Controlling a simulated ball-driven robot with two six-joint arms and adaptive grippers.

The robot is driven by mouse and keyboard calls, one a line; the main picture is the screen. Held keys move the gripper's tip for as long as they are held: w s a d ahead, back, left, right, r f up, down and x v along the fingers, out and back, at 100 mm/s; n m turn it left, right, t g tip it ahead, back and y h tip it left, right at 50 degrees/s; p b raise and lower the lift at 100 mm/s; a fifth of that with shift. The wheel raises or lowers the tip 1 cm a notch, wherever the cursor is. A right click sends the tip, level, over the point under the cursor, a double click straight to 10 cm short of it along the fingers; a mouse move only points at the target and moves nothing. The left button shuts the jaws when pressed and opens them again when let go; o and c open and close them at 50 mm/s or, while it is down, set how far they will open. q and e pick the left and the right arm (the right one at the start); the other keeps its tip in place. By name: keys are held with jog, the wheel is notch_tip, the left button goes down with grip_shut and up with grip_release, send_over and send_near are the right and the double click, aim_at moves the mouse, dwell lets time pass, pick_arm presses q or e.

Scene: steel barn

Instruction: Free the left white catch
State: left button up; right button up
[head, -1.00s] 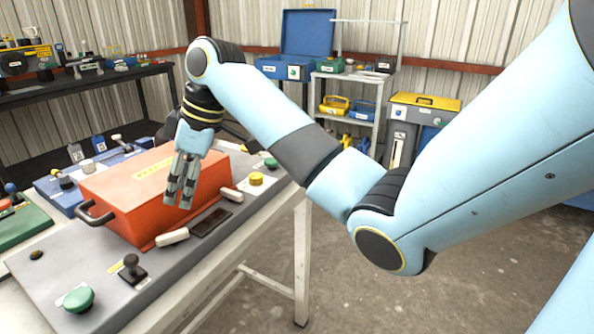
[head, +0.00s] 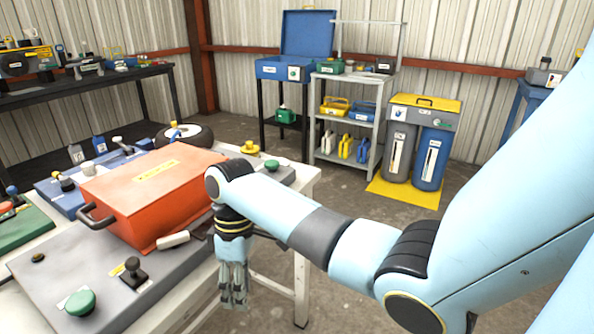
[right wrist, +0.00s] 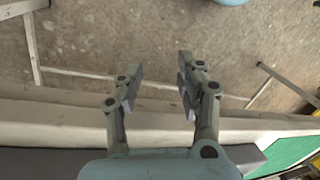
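The red box (head: 150,190) sits shut on the grey panel, its dark handle at the left end. The left white catch (head: 173,239) lies at the foot of its front side; I cannot tell whether it is latched. The other white catch is hidden behind my right arm. My right gripper (head: 234,294) hangs pointing down beyond the table's front edge, right of and below the left catch, apart from it. In the right wrist view its fingers (right wrist: 158,90) are spread and empty above the floor. My left gripper is not in view.
On the grey panel (head: 75,262) stand a green button (head: 79,302), a black knob (head: 132,268), a yellow button (head: 249,148) and another green button (head: 271,166). A blue unit (head: 60,198) lies behind the box. The floor right of the table is free.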

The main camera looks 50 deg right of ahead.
jog(key=s+d+f+m+g+h, duration=0.2)
jog(key=s+d+f+m+g, duration=0.1)
jog(key=s+f, duration=0.8)
jog(key=shift+h, duration=0.3)
jog(key=shift+d, duration=0.1)
